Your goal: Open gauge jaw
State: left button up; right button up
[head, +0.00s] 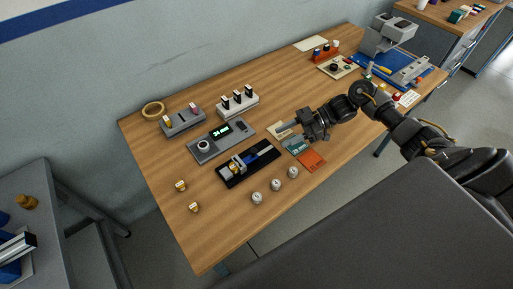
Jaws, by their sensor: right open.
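A black-based fixture (232,178) with a blue bar and grey metal blocks lies on the wooden table (165,152). It looks like the gauge with the jaw, but the jaw gap is too small to make out. Behind it is a grey unit (206,147) with a round dial and a lit green display. My right gripper (287,128) is open, to the right of both, above some small coloured plates. It is apart from the black fixture. My left gripper is out of view.
Several white round weights (275,184) stand near the front edge, and small yellow-topped pieces (181,186) at the left. A grey block (183,122), a white rack (238,103) and an orange plate (312,160) lie around. A blue-based machine (397,66) fills the right end.

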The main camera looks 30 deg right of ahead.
aim_at(255, 150)
jog(key=p+x, duration=0.2)
jog(key=x, duration=0.7)
jog(key=shift+a+r+p, duration=0.1)
jog(key=shift+a+p, duration=0.15)
jog(key=shift+p, duration=0.15)
jog(key=shift+w+a+f, duration=0.1)
jog(key=shift+a+f, duration=0.25)
jog(key=shift+a, duration=0.1)
